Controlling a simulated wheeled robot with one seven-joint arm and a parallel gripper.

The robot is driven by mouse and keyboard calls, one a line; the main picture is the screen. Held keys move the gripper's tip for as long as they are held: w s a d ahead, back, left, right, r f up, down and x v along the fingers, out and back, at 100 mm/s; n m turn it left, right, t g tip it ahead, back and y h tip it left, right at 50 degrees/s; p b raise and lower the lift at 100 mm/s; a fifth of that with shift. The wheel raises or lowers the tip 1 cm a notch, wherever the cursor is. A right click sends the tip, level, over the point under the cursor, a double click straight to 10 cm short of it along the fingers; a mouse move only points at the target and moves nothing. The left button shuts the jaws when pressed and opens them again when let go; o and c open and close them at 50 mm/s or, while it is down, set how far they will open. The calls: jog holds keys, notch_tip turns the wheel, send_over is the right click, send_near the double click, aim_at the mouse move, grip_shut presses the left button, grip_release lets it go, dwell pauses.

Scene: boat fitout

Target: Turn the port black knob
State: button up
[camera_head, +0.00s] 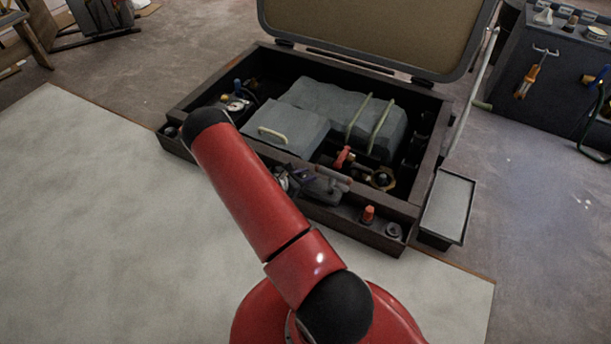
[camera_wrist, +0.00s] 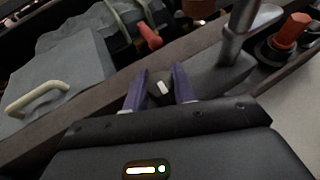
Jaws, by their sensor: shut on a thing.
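A small black knob (camera_wrist: 160,92) with a white mark shows in the wrist view. It sits between the two purple fingers of my gripper (camera_wrist: 160,80), which is shut on it. The knob is on the box's front ledge, and the fingers cover its sides. In the head view my gripper (camera_head: 302,176) shows only in part at the front of the open box, beyond my red arm. The knob it holds cannot be made out there.
A grey lever (camera_wrist: 232,45) and an orange-red knob (camera_wrist: 292,32) stand to the right on the ledge. The open box (camera_head: 430,190) holds a grey block (camera_head: 285,127) with a pale handle, and a red-handled valve (camera_head: 344,157). A grey tray (camera_head: 448,206) is at the right.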

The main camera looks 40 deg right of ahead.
jog(key=shift+f, duration=0.1)
jog(key=m+g+b, duration=0.2)
jog(key=m+g+y+b, duration=0.1)
jog(key=m+g+b, duration=0.1)
jog(key=g, duration=0.1)
jog(key=shift+f+m, duration=0.2)
jog(key=shift+m, duration=0.1)
jog(key=m+g+y+b, duration=0.2)
jog(key=m+g+b, duration=0.1)
jog(key=shift+r+m+g, duration=0.1)
jog(key=shift+m+g, duration=0.2)
jog(key=shift+g, duration=0.1)
jog(key=m+g+y, duration=0.1)
jog(key=m+y, duration=0.1)
jog(key=m+g+y, duration=0.2)
jog(key=m+y, duration=0.1)
jog(key=shift+r+g, duration=0.15)
jog(key=shift+g, duration=0.15)
jog(key=shift+m+g+y, duration=0.6)
jog(key=shift+m+y, duration=1.9)
jog(key=shift+y, duration=0.3)
jog(key=shift+a+r+y, duration=0.1)
jog(key=shift+y, duration=0.2)
jog(key=o, duration=1)
